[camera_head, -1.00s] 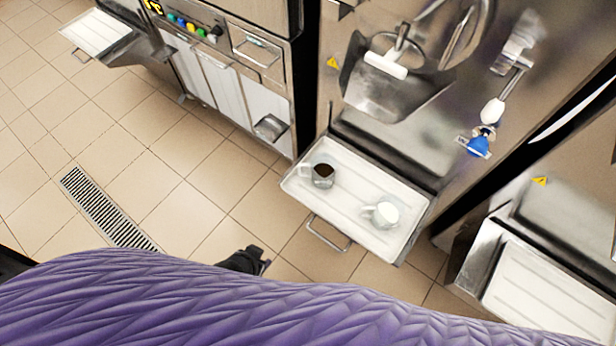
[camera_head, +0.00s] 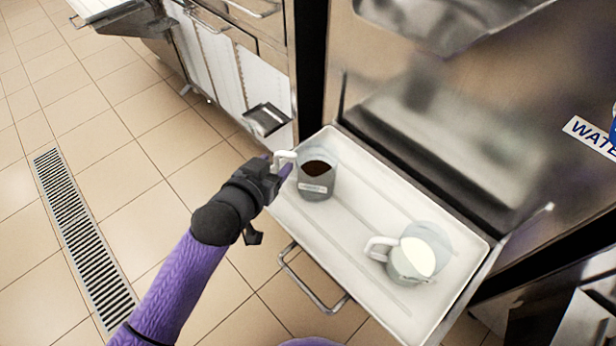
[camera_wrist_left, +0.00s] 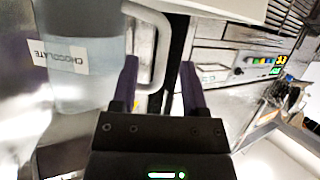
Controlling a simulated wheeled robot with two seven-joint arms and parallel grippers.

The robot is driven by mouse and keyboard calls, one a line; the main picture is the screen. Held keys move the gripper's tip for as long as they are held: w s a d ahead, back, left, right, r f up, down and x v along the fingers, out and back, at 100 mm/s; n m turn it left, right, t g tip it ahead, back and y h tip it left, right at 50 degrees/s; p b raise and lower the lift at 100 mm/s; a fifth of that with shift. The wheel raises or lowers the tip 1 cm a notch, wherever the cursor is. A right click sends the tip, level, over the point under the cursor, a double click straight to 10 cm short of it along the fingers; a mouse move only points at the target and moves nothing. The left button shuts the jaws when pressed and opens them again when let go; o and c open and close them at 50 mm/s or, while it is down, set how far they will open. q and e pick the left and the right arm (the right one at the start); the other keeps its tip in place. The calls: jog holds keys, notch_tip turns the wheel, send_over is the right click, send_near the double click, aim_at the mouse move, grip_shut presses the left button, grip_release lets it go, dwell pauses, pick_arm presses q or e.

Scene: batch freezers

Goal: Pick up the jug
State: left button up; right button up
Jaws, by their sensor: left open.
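A clear jug with dark brown contents (camera_head: 317,184) stands upright at the left end of the white tray (camera_head: 345,236). Its handle (camera_head: 284,157) points left. In the left wrist view this jug (camera_wrist_left: 85,75) has a label reading CHOCOLATE. A second jug with white contents (camera_head: 414,256) stands on the right part of the tray. My left gripper (camera_head: 279,167) is open at the chocolate jug's handle. In the left wrist view the handle (camera_wrist_left: 160,50) shows between the two fingers of the gripper (camera_wrist_left: 160,85), which are apart. My right gripper is not in view.
The tray juts from a steel machine (camera_head: 420,110) and has a wire handle (camera_head: 312,283) in front. A cabinet (camera_head: 225,70) stands behind on the left. The tiled floor with a drain grate (camera_head: 82,240) is open at left.

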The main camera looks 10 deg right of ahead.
pick_arm(q)
jog(key=b+x, duration=0.2)
jog(key=x, duration=0.1)
jog(key=shift+w+d+f, duration=0.1)
jog(key=shift+d+f, duration=0.05)
jog(key=shift+f, duration=0.35)
jog(key=shift+w+d+r, duration=0.1)
jog(key=shift+w, duration=0.1)
jog(key=shift+r, duration=0.2)
jog(key=c, duration=0.7)
grip_shut()
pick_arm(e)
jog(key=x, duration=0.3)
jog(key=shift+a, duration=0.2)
pick_arm(q)
jog(key=shift+f, duration=0.1)
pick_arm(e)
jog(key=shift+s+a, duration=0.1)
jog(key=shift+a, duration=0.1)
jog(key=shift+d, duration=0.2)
